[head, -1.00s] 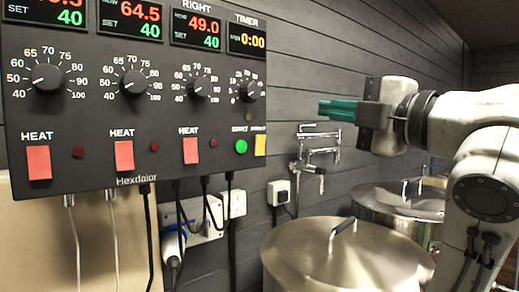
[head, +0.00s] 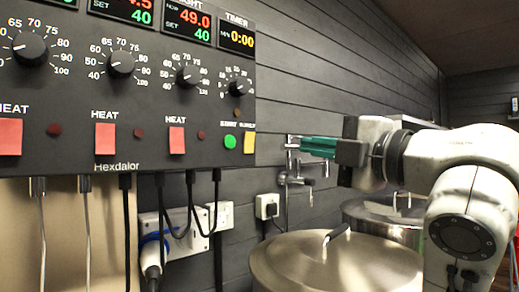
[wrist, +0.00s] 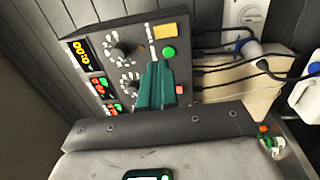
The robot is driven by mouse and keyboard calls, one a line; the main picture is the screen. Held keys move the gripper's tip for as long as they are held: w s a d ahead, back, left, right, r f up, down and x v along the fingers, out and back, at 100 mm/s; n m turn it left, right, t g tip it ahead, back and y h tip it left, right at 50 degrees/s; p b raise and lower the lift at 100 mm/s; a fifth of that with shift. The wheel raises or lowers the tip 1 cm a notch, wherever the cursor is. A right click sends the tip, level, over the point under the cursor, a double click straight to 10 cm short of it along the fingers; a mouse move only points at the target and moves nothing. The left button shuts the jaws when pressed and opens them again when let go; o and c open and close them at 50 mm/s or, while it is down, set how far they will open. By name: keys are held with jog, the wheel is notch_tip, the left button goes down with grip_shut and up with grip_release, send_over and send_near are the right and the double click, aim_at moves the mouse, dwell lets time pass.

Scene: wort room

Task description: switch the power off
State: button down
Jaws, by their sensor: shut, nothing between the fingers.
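The black control panel (head: 215,100) fills the upper left of the head view, its displays lit. It bears red HEAT switches (head: 176,140), a green START button (head: 230,142) and a yellow button (head: 249,142) at its lower right. Below it on the wall are a double socket with a blue-and-white plug (head: 152,255), a white wall unit (head: 219,216) and another socket (head: 267,206). My gripper (head: 318,147), with teal fingers, is shut and empty, right of the panel and apart from it. In the wrist view the fingers (wrist: 155,88) overlap part of the panel (wrist: 142,38).
A large lidded steel kettle (head: 335,265) stands below my gripper, with another (head: 385,220) behind it. A metal tap (head: 298,175) is fixed to the grey wall behind the gripper. Black cables (head: 188,205) hang below the panel.

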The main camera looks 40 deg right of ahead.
aim_at(250, 137)
dwell(0.3)
jog(key=w+p, duration=0.2)
jog(key=p, duration=0.2)
jog(key=w+r+p, duration=0.1)
jog(key=w+p, duration=0.1)
jog(key=p, duration=0.2)
jog(key=shift+w+d, duration=0.15)
jog(key=p, duration=0.5)
jog(key=shift+w+a+r, duration=0.1)
jog(key=shift+w+a, duration=0.1)
jog(key=shift+w, duration=0.15)
jog(key=w, duration=0.3)
jog(key=w+p, duration=0.1)
jog(key=w, duration=0.2)
jog(key=w+p, duration=0.1)
jog(key=w, duration=0.2)
jog(key=shift+r, duration=0.25)
